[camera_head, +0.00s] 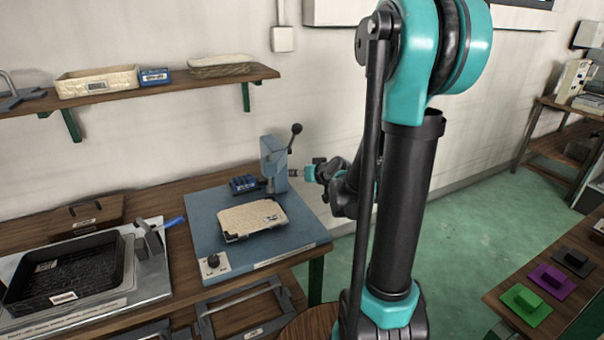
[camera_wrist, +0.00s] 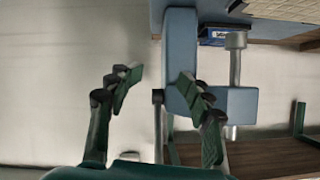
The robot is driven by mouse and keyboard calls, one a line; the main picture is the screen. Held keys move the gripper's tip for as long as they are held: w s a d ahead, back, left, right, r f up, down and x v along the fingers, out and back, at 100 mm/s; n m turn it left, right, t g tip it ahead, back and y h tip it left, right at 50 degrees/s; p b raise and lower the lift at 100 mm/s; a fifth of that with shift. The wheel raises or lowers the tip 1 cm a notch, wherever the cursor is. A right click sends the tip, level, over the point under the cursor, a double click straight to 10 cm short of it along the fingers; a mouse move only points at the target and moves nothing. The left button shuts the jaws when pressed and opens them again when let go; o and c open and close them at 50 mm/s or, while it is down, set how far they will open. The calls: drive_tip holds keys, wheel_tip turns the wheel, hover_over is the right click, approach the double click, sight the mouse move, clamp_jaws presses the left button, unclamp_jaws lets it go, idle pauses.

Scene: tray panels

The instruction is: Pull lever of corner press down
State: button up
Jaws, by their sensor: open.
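The corner press (camera_head: 272,165) is a blue-grey column at the back right corner of a blue base plate. Its lever (camera_head: 296,132) is a thin rod with a black ball knob and points up at a slant. My gripper (camera_head: 297,173) is at the right side of the column, below the knob. In the wrist view my gripper (camera_wrist: 158,85) is open, with one finger in front of the press column (camera_wrist: 181,60). The lever rod (camera_wrist: 158,130) shows between the fingers there; I cannot tell whether they touch it. Its knob is not clearly visible in that view.
A beige tray panel (camera_head: 252,218) lies on the blue base plate (camera_head: 207,240), with a black knob at its front left. A small blue block (camera_head: 243,184) sits beside the column. A wall shelf (camera_head: 150,92) with boxes hangs above. Green floor is open at right.

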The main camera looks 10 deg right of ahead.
drive_tip(key=v, duration=1.2)
idle(0.4)
